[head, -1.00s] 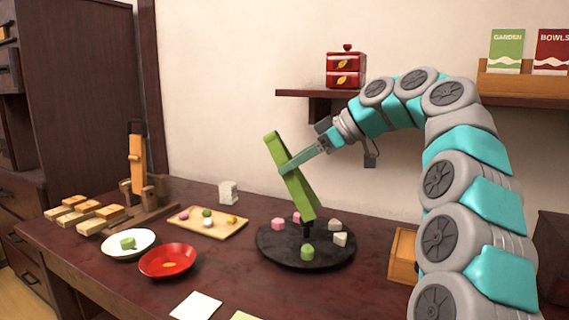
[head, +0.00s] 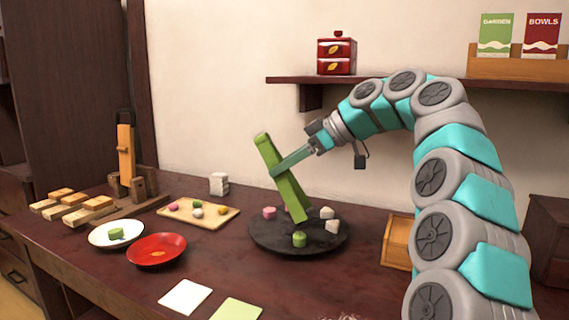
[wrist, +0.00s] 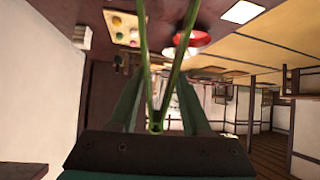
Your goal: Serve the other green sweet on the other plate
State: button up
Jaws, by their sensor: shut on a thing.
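My gripper (head: 277,173) is shut on a pair of green tongs (head: 288,192), held slanting with the lower end over the round dark tray (head: 262,238). In the wrist view the two tong arms (wrist: 145,60) spread apart from their joined end. A green sweet (head: 300,240) sits on the tray, just in front of the tongs' lower end; I cannot tell whether they touch the tray. Another green sweet (head: 116,233) sits on the white plate (head: 102,242). The red plate (head: 142,256) beside it holds no sweet and shows a gold mark.
Pink (head: 269,212) and white (head: 327,212) sweets share the tray. A wooden board (head: 222,224) with several small sweets lies to its left. A white card (head: 185,297) and a green card (head: 237,309) lie in front.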

notch_tip(320, 180, down, 6)
jog(key=b, duration=0.4)
jog(key=shift+b, duration=0.4)
grip_shut()
notch_tip(320, 180, up, 12)
jog(key=p, duration=1)
jog(key=shift+f, duration=0.1)
